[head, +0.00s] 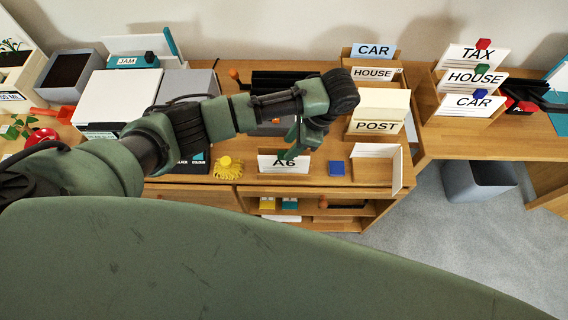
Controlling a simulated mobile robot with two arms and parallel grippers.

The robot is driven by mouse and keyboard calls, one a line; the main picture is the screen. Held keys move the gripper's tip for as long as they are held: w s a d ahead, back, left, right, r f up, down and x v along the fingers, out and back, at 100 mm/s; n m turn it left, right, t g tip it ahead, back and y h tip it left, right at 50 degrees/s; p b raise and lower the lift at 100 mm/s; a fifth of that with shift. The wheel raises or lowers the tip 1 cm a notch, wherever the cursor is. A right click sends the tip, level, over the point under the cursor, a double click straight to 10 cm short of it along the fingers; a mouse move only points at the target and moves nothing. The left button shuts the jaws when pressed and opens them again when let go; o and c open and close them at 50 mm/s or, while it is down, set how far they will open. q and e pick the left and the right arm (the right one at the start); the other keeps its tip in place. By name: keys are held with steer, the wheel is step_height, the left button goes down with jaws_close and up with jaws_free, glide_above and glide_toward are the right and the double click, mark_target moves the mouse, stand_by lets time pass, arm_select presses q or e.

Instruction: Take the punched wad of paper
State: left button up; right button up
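My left gripper (291,152) hangs above the wooden desk top, pointing down, just behind a white card marked A6 (283,164). Its fingers are small and partly hidden by my own wrist, so I cannot tell whether they are open or shut on something. A dark device (268,128) stands behind my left forearm and is mostly covered by it. I cannot clearly make out a punched wad of paper; holes in any paper are too small to see. A white upright piece (396,170) stands right of the gripper, by the desk's right edge. My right gripper is not in view.
A POST holder (376,127) and HOUSE and CAR racks stand behind and right. A blue block (336,168) and a yellow tasselled thing (228,168) lie near the front edge. A grey bin (478,180) stands on the floor. A white printer-like box (118,100) is at left.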

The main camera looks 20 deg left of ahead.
mark_target(285, 152)
arm_select(q)
steer(key=x, duration=0.2)
steer(key=p+x, duration=0.1)
steer(key=x, duration=0.1)
steer(key=shift+s+a+r, duration=0.1)
steer(key=shift+s+r, duration=0.05)
steer(key=shift+s, duration=0.05)
steer(key=shift+a+f+p, duration=0.15)
steer(key=shift+f+p, duration=0.2)
steer(key=shift+f, duration=0.2)
jaws_close()
stand_by(0.7)
